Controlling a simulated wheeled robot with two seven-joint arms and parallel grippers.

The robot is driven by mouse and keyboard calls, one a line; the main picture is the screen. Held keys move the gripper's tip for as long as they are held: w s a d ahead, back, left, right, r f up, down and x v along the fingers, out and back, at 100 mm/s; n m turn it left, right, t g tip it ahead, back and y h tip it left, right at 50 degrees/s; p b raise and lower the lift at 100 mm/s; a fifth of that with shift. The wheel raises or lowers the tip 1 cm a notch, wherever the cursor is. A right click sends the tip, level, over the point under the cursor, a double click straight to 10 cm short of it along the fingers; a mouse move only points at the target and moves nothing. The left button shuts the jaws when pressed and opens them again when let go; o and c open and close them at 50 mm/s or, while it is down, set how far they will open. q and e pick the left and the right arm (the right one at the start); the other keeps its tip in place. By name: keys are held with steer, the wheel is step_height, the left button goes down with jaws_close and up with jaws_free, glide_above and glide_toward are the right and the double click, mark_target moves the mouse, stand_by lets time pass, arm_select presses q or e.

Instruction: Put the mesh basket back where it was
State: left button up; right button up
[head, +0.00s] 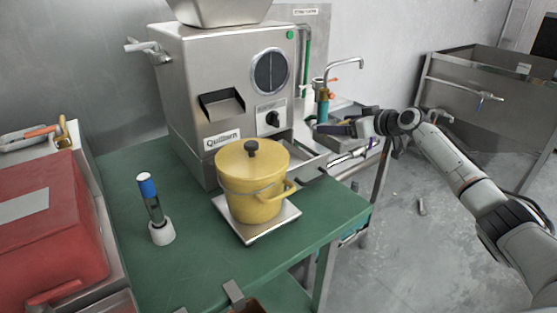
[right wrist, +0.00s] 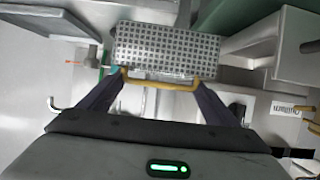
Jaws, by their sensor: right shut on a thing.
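The mesh basket (right wrist: 165,50) is a grey perforated metal box with a yellow handle (right wrist: 160,87), seen in the right wrist view. My right gripper (right wrist: 160,78) is shut on the basket, with its two dark fingers at the ends of the handle. In the head view the right gripper (head: 342,126) is at the right of the grinder machine, near the small tap and basin. The basket is hard to make out there. My left gripper is not in view.
The grinder machine (head: 225,85) stands on a green table (head: 205,262). A yellow pot (head: 252,180) sits on a small scale (head: 247,232). A blue-topped bottle (head: 150,200) and a red box (head: 50,225) are at left. A metal sink (head: 480,95) stands at the right, with open floor before it.

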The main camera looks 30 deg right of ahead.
steer(key=a+p, duration=0.2)
steer(key=a, duration=0.4)
steer(key=a+p, duration=0.2)
steer(key=a, duration=0.4)
steer(key=s+a+p, duration=0.1)
steer(key=a+p, duration=0.1)
steer(key=a, duration=0.4)
step_height(320, 180, down, 3)
steer(key=shift+f, duration=0.1)
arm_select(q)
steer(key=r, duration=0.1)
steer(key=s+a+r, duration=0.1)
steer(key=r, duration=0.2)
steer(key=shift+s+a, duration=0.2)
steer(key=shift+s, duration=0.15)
arm_select(e)
steer(key=shift+f, duration=0.2)
steer(key=o, duration=1)
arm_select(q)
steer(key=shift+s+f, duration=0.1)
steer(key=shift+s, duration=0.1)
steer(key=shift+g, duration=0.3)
